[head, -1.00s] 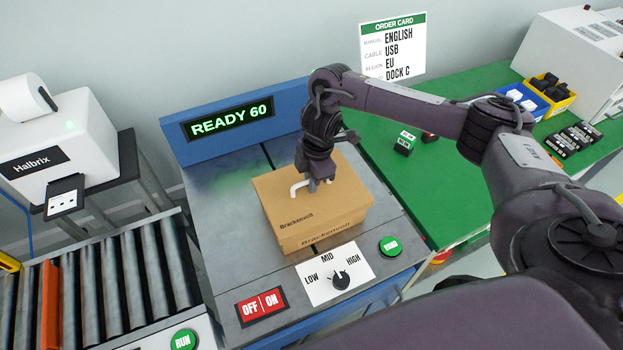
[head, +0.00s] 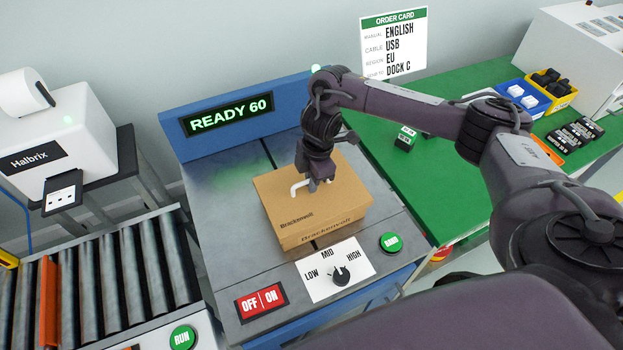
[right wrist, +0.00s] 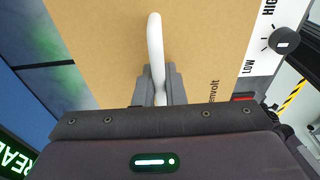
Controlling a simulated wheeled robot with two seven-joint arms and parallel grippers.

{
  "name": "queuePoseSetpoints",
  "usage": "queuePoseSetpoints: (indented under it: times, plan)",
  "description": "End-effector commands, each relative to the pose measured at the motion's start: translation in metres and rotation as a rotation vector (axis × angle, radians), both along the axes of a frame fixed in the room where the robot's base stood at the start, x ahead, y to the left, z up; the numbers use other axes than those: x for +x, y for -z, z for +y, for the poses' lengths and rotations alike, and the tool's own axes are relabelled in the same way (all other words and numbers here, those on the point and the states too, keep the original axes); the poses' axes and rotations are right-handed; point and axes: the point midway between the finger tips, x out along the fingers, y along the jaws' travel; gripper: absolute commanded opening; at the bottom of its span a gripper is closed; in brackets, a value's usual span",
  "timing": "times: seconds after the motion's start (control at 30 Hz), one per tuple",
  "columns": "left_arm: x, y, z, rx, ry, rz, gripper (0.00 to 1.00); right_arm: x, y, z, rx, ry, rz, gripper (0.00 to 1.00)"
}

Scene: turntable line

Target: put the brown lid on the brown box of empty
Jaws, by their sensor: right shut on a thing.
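The brown lid (head: 338,190) with its white handle (head: 297,187) lies over the brown box (head: 322,238) on the grey machine top. It looks level and lined up with the box. I cannot tell whether it is fully seated. My right gripper (head: 318,184) is over the middle of the lid. In the right wrist view its fingers (right wrist: 159,88) are shut on the white handle (right wrist: 154,45), with the lid (right wrist: 105,50) filling most of the picture. The inside of the box is hidden. My left gripper is not in view.
The machine has a READY 60 display (head: 227,113), an OFF/ON switch (head: 262,302), a LOW/MID/HIGH knob (head: 341,277) and a green button (head: 390,242). A roller conveyor (head: 110,275) is at left. The green table (head: 440,185) at right holds trays and small items.

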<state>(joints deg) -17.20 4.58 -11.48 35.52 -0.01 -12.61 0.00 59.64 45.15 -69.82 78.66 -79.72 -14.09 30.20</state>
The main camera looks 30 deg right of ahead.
Motion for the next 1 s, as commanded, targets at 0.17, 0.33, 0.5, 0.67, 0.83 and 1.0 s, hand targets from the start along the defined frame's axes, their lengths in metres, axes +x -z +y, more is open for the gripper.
queuePoseSetpoints:
  times: [0.17, 0.33, 0.5, 0.67, 0.83, 1.0]
  plan:
    - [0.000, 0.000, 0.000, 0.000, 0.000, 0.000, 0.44, 0.000, 0.000, 0.000, 0.000, 0.000, 0.000, 0.00]
    - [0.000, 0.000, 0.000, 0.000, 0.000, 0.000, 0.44, 0.000, 0.000, 0.000, 0.000, 0.000, 0.000, 0.00]
    - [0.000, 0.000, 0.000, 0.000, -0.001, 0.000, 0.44, 0.000, 0.000, 0.000, 0.000, 0.000, 0.000, 0.28]
    - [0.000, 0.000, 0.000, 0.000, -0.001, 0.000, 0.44, 0.000, 0.000, 0.000, 0.000, 0.000, 0.000, 0.35]
    - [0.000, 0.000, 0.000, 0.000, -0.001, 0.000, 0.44, 0.000, -0.001, 0.000, 0.000, 0.000, 0.000, 0.35]
    - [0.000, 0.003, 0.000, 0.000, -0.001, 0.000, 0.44, 0.001, -0.018, -0.002, 0.002, 0.000, -0.004, 0.35]
